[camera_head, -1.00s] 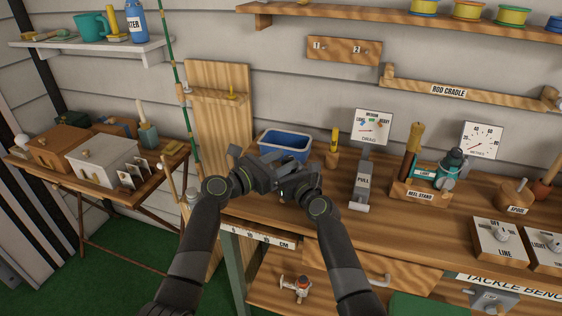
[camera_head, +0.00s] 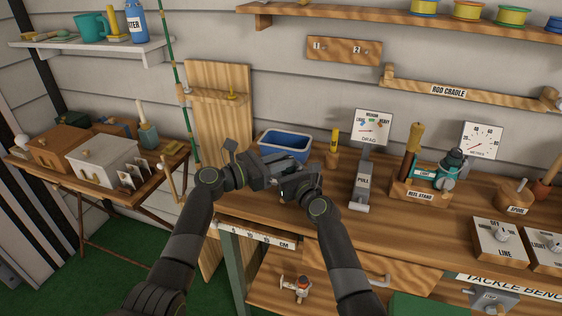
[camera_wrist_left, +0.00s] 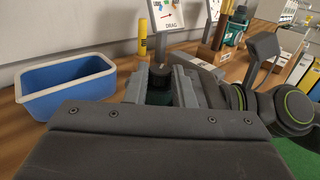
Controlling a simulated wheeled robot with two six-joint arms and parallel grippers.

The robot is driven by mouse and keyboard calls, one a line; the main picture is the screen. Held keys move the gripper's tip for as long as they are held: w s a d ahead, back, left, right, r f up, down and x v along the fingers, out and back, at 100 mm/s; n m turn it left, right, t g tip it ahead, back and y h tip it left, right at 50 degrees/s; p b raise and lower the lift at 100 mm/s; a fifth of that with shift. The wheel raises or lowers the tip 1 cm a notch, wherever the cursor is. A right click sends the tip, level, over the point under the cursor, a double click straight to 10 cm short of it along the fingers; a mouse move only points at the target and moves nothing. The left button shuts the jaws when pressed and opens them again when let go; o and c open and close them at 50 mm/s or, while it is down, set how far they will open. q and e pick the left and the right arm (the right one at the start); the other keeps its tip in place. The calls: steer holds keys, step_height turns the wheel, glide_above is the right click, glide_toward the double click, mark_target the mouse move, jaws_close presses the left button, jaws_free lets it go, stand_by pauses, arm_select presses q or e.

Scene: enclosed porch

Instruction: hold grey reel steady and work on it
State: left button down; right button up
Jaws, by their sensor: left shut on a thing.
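The grey reel (camera_wrist_left: 160,76) shows only as a small dark part between the fingers in the left wrist view; the rest is hidden. My left gripper (camera_wrist_left: 160,92) is shut on it, and in the head view this gripper (camera_head: 284,179) is over the bench's left end, in front of the blue bin. My right gripper (camera_head: 298,188) meets it from the right, close beside the left fingers. Its fingertips are hidden, so I cannot tell whether it is open or touches the reel.
The blue bin (camera_head: 286,146) stands just behind my grippers. To the right are the PULL block (camera_head: 362,188), drag dial card (camera_head: 373,128) and reel stand (camera_head: 420,194) with a teal reel (camera_head: 437,170). An orange and white reel (camera_head: 301,287) lies on the lower shelf.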

arm_select(q)
steer(key=shift+w+a+f+m+g+h, duration=0.15)
steer(key=shift+m+g+h, duration=0.1)
steer(key=shift+m+g, duration=0.4)
steer(key=shift+w+r+m+g+h, duration=0.1)
steer(key=shift+w+m+g+h, duration=0.2)
steer(key=shift+g, duration=0.6)
steer(key=shift+w+a+f+m+g+h, duration=0.1)
steer(key=shift+m+g+h, duration=0.15)
steer(key=shift+m+g, duration=0.45)
steer(key=shift+g, duration=0.35)
steer(key=shift+m+g+h, duration=0.3)
steer(key=shift+m+g, duration=0.15)
steer(key=shift+g, duration=0.05)
steer(key=c, duration=1.2)
jaws_free()
steer(key=shift+a, duration=0.1)
steer(key=s+a, duration=0.1)
steer(key=a, duration=1)
steer(key=shift+s+a, duration=0.4)
